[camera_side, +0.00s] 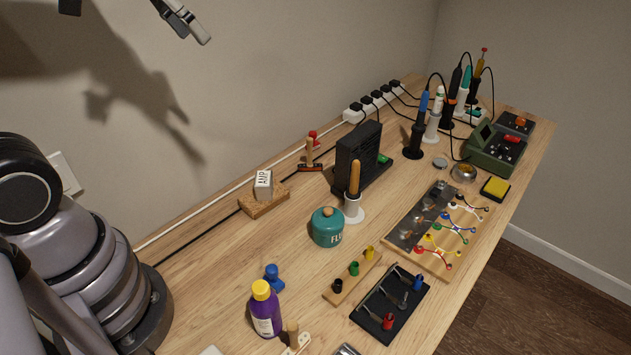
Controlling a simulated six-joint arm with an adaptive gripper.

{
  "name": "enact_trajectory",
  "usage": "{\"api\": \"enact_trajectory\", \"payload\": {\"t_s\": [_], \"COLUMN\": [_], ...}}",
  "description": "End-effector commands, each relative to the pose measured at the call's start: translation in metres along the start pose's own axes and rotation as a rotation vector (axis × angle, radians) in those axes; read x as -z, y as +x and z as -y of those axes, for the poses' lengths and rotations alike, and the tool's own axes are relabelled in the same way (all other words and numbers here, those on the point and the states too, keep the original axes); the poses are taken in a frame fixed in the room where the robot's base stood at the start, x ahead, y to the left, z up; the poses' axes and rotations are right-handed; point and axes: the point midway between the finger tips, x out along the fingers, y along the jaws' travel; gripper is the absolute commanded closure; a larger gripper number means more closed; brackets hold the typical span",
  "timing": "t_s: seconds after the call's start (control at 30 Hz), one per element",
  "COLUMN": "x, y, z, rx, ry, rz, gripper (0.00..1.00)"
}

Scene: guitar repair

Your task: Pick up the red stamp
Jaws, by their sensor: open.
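A small red object (313,135), which looks like the red stamp, stands at the back of the bench by the wall. It is partly hidden behind a wooden-handled tool (310,156) with a dark reddish base. A blue piece of similar knobbed shape (272,278) stands nearer the front. My gripper (136,21) is at the top left, high above the bench and partly cut off by the picture edge. Its fingers are far apart with nothing between them. It is well away from the red object.
A wooden block with an AMP piece (263,187) stands left of the red object; a black rack (358,158) stands right. A white power strip (375,101) runs along the wall. A teal flux pot (327,227) and purple bottle (265,312) stand nearer. Bare wood lies left of the pot.

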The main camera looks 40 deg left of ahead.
Motion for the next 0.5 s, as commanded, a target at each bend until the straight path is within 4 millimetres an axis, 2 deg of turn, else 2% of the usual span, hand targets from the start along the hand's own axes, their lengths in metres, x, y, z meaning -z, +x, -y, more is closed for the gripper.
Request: {"api": "enact_trajectory", "payload": {"t_s": [0.03,0.1,0.23,0.37,0.4,0.5], "x": [0.023,0.053,0.099,0.130,0.135,0.140], "y": [0.020,0.048,0.109,0.181,0.206,0.264], "z": [0.004,0.011,0.030,0.059,0.069,0.095], "rx": [-0.015,-0.032,-0.043,-0.026,-0.016,0.018], "ry": [-0.002,0.002,-0.003,-0.015,-0.020,-0.032], "rz": [0.006,-0.006,-0.026,-0.040,-0.042,-0.042], "gripper": [0.44,0.44,0.44,0.44,0.44,0.44]}}
